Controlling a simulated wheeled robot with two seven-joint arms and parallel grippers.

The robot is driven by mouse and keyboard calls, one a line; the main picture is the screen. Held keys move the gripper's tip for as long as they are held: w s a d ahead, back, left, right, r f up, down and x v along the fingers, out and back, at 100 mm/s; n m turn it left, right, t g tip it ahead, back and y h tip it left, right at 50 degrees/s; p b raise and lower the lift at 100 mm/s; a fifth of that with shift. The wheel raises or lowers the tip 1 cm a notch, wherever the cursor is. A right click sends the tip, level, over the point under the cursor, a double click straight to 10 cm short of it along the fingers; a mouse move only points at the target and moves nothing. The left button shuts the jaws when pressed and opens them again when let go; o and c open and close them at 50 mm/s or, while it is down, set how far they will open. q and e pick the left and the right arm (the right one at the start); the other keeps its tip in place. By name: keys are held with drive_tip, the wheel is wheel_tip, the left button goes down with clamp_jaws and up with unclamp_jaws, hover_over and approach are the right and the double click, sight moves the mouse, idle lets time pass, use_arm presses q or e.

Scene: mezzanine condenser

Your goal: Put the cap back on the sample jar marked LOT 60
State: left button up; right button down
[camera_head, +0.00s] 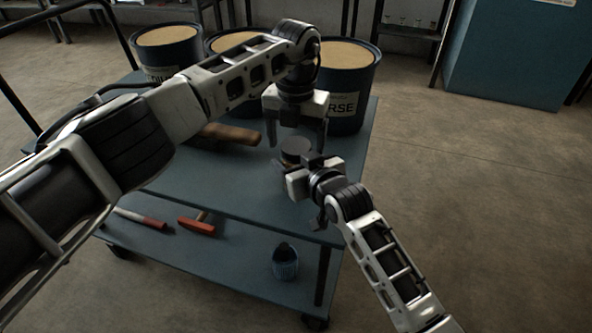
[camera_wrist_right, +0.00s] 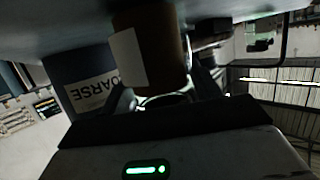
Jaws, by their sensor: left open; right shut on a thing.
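A brown sample jar with a blank-looking white label (camera_wrist_right: 127,57) shows in the right wrist view, which is upside down. In the head view only its dark round top (camera_head: 295,146) shows clearly, above the cart's upper deck. I cannot tell whether that top is a cap or an open mouth, and no LOT number is readable. My right gripper (camera_head: 292,166) is shut on the jar from the right. My left gripper (camera_head: 298,138) is open and points down just above the jar, its fingers either side. No separate cap is visible.
Blue drums of tan material stand at the back of the cart; one (camera_head: 347,60) is close behind my left gripper. A brown wooden-looking tool (camera_head: 225,134) lies on the upper deck (camera_head: 235,180). The lower shelf holds red-handled tools (camera_head: 197,224) and a small dark-blue item (camera_head: 285,264).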

drive_tip(key=shift+f, duration=0.1)
use_arm(q)
wheel_tip(320, 180, up, 12)
idle(0.4)
use_arm(e)
drive_tip(key=shift+c, duration=1.3)
unclamp_jaws()
use_arm(q)
wheel_tip(320, 180, up, 4)
drive_tip(key=p, duration=0.4)
use_arm(e)
drive_tip(key=v, duration=1.6)
